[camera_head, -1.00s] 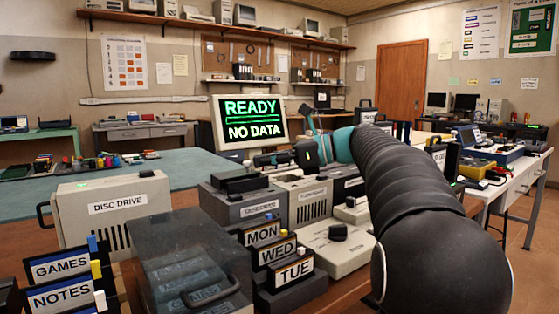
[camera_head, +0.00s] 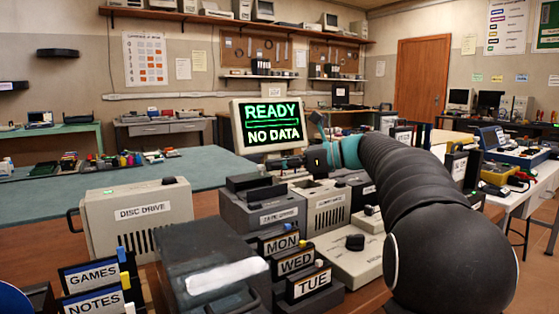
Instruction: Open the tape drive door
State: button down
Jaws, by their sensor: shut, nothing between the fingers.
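The tape drive (camera_head: 232,212) is a dark grey box in the middle of the counter, with a pale front label (camera_head: 279,215) and black parts (camera_head: 262,194) on its upper front. I cannot tell the door apart from these parts, nor whether it stands open. My gripper (camera_head: 277,164) is shut and empty, pointing left. It appears above and behind the tape drive's top, in front of the monitor's lower edge. I see no contact with the tape drive. My thick black arm comes in from the right.
A beige disc drive (camera_head: 120,230) stands to the left and a smoky clear case (camera_head: 190,257) in front. MON, WED and TUE cartridges (camera_head: 296,263) stand before the tape drive. A beige unit (camera_head: 325,207) stands close on its right. The READY monitor (camera_head: 243,142) is behind.

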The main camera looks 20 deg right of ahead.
jog(key=shift+s+d+r+p, duration=0.1)
jog(key=shift+d+p, duration=0.15)
jog(key=shift+p, duration=0.05)
jog(key=p+v, duration=0.1)
jog(key=v, duration=1.2)
jog(key=shift+s+d+p, duration=0.25)
jog(key=shift+p, duration=0.1)
